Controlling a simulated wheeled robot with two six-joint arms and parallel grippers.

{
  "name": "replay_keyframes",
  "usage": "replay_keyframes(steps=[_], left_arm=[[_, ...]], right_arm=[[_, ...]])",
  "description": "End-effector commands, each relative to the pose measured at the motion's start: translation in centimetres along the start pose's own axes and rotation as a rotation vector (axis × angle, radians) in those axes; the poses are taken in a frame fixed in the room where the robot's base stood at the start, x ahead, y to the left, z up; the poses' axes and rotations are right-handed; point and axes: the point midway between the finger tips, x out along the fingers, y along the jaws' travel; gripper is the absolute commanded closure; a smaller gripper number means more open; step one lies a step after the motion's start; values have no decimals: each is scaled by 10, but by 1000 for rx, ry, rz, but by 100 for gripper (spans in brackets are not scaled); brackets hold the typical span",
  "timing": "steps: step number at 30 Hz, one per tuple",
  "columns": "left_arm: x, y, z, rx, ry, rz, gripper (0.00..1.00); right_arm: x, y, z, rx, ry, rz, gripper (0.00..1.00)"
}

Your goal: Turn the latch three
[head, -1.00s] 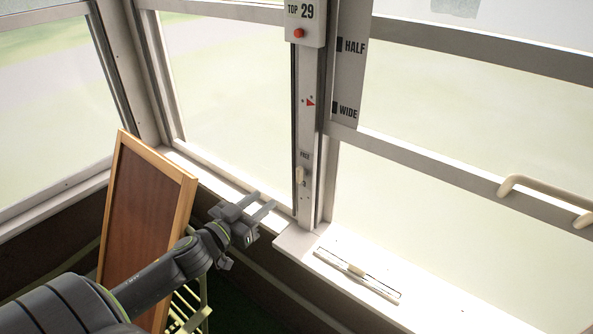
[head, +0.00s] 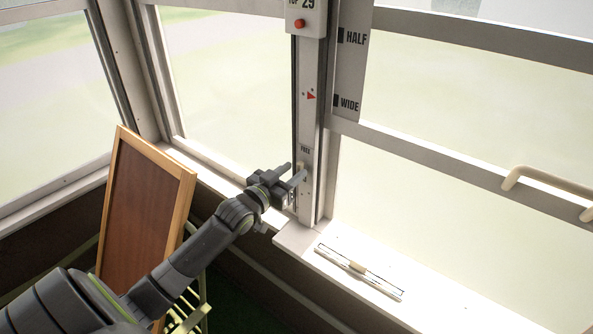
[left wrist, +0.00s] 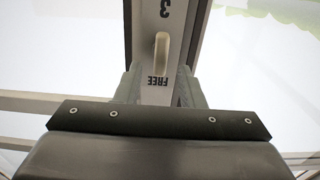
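The latch is a small cream lever on the pale window post, partly hidden by my gripper in the head view. It shows clearly in the left wrist view (left wrist: 161,54), lying along the post between an upside-down label FREE (left wrist: 155,82) and a 3 (left wrist: 163,9). My left gripper (head: 296,171) is at the latch. Its fingers are apart, one on each side of the post in the left wrist view, with the lever between them and clear space around it. Whether a finger touches it, I cannot tell. My right gripper is not in view.
A box with a red button (head: 299,23) and a red arrow (head: 311,96) are higher on the post, beside a HALF/WIDE plate (head: 349,70). A strip with a cream knob (head: 357,267) lies on the sill. A framed brown board (head: 145,215) leans at left.

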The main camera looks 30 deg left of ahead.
Motion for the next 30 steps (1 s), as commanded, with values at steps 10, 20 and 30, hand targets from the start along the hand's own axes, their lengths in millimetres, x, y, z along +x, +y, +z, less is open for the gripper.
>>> replay_keyframes(steps=[10,20,30], left_arm=[[25,0,0,1,0,0,65],[25,0,0,1,-1,0,78],[24,0,0,3,-1,-1,100]], right_arm=[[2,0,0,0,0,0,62],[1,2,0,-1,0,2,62],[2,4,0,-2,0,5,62]])
